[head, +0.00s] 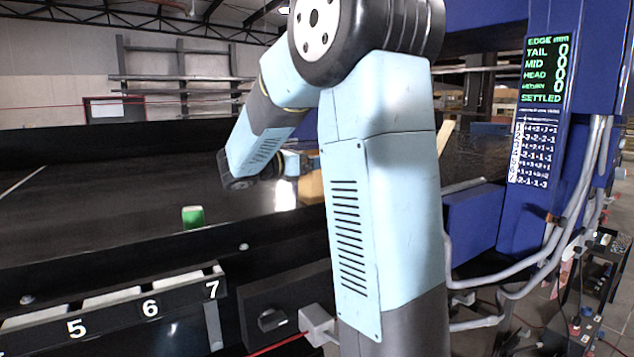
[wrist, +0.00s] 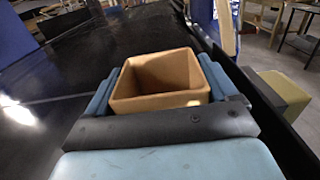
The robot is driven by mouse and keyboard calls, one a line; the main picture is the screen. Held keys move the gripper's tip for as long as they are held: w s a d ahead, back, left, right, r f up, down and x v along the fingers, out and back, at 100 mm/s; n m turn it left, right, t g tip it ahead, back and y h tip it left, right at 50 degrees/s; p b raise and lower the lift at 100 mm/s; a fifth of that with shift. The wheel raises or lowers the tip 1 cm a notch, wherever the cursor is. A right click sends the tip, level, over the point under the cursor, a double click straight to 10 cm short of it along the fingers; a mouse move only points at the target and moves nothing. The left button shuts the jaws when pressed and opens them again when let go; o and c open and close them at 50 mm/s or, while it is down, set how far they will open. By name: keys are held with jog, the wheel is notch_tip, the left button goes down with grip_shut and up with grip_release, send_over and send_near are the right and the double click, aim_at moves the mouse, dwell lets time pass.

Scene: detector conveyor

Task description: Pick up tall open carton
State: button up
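The tall open carton (wrist: 160,103) is tan-orange, with its open top facing the wrist camera and its inside empty. It sits between the two blue fingers of my gripper (wrist: 163,82), which lie against its left and right sides with no clear gap. In the head view an orange-tan part of a carton (head: 312,187) shows beside my arm; my arm covers the rest, and the fingertips are mostly hidden there. Whether the carton's base touches the belt cannot be seen.
The dark conveyor belt (head: 110,180) is wide and mostly clear. A green and white item (head: 193,217) stands near its front edge. A yellowish-green block (wrist: 284,92) is at right. A blue post carries a display (head: 546,70).

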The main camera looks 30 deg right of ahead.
jog(key=c, duration=0.9)
jog(key=shift+o, duration=0.2)
jog(key=shift+r, duration=0.1)
